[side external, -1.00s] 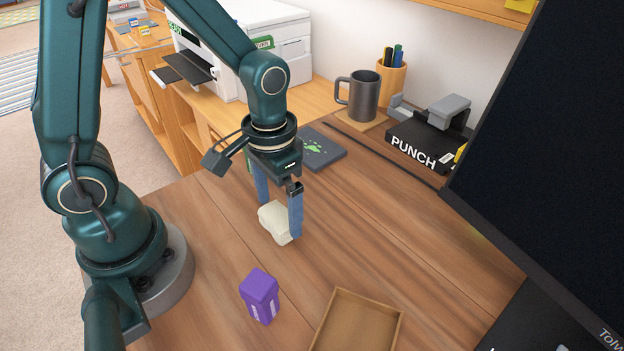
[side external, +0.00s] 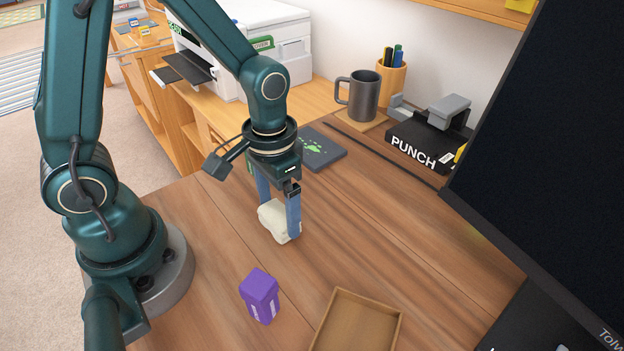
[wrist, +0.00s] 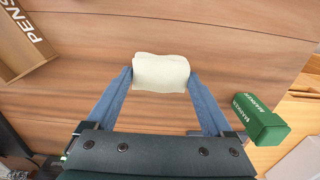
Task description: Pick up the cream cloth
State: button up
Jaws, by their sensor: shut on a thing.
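The cream cloth (side external: 273,221) is a small folded bundle on the wooden desk in the side view. It also shows in the wrist view (wrist: 161,73), between the tips of the blue fingers. My gripper (side external: 279,214) points down over it, one finger on each side. In the wrist view my gripper (wrist: 160,80) has both fingertips against the cloth's left and right ends, so it is shut on the cloth. The cloth appears to be at desk level; I cannot tell whether it is lifted at all. The near finger hides part of it in the side view.
A purple box (side external: 260,296) and a wooden tray (side external: 357,322) lie nearer the camera. A green marker box (wrist: 262,119) stands close to the gripper's right in the wrist view. A dark notebook (side external: 320,149), mug (side external: 363,95) and punch box (side external: 422,146) are behind. The right-middle desk is clear.

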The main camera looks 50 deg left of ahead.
aim_at(278, 212)
notch_tip(278, 212, up, 4)
jog(key=shift+a, duration=0.1)
jog(key=s+a+r, duration=0.4)
jog(key=a+r, duration=0.2)
jog(key=a, duration=0.5)
jog(key=w+d+r, duration=0.5)
jog(key=w+d, duration=0.1)
jog(key=w, duration=0.1)
jog(key=shift+w+d+r, duration=0.15)
jog(key=shift+w, duration=0.1)
